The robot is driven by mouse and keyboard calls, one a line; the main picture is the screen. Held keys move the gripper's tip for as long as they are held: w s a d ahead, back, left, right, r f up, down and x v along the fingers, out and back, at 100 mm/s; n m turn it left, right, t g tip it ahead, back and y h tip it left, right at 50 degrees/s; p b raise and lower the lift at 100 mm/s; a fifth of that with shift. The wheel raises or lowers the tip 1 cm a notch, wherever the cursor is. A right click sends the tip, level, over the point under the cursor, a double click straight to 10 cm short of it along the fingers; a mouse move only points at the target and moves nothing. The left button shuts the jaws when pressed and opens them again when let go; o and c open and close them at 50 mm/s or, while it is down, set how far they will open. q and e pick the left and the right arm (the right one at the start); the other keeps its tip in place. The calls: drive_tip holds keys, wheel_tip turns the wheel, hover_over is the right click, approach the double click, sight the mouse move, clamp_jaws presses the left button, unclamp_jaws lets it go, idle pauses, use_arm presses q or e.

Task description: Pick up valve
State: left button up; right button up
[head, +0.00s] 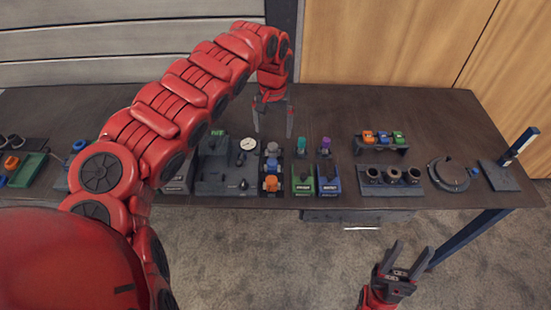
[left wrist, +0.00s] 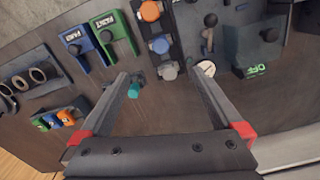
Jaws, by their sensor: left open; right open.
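A dark rack on the table holds a column of round-capped pieces that look like valves: orange (head: 271,184), blue (head: 271,166) and grey (head: 272,148). The left wrist view shows the orange (left wrist: 150,11), blue (left wrist: 160,45) and grey (left wrist: 169,72) caps too. I cannot tell which one is the valve meant. My left gripper (head: 273,132) points down, open and empty, just behind the grey cap. In the left wrist view the grey cap lies between the fingertips (left wrist: 160,76), apart from them. My right gripper (head: 413,248) is open and empty in front of the table.
A teal piece (head: 301,146) and a purple piece (head: 325,146) stand right of the rack. A dark panel with a gauge (head: 248,144) is on the left. The table's back strip is clear.

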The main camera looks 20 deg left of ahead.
use_arm(q)
drive_tip(key=p, duration=0.3)
hover_over(272, 162)
drive_tip(key=f, duration=0.9)
drive_tip(key=shift+w+d+f, duration=0.25)
drive_tip(key=shift+w+f, duration=0.1)
drive_tip(key=shift+f, duration=0.55)
drive_tip(key=shift+s+f+p, duration=0.15)
drive_tip(key=shift+f+p, duration=0.3)
drive_tip(key=shift+p, duration=0.05)
drive_tip(key=f, duration=0.1)
drive_tip(key=f+p, duration=0.1)
drive_tip(key=f, duration=0.1)
drive_tip(key=shift+s+a+f, duration=0.1)
drive_tip(key=shift+s+f, duration=0.05)
drive_tip(key=shift+s, duration=0.05)
drive_tip(key=shift+a+f, duration=0.1)
drive_tip(key=shift+f, duration=0.5)
drive_tip(key=shift+w, duration=0.1)
drive_tip(key=c, duration=1.6)
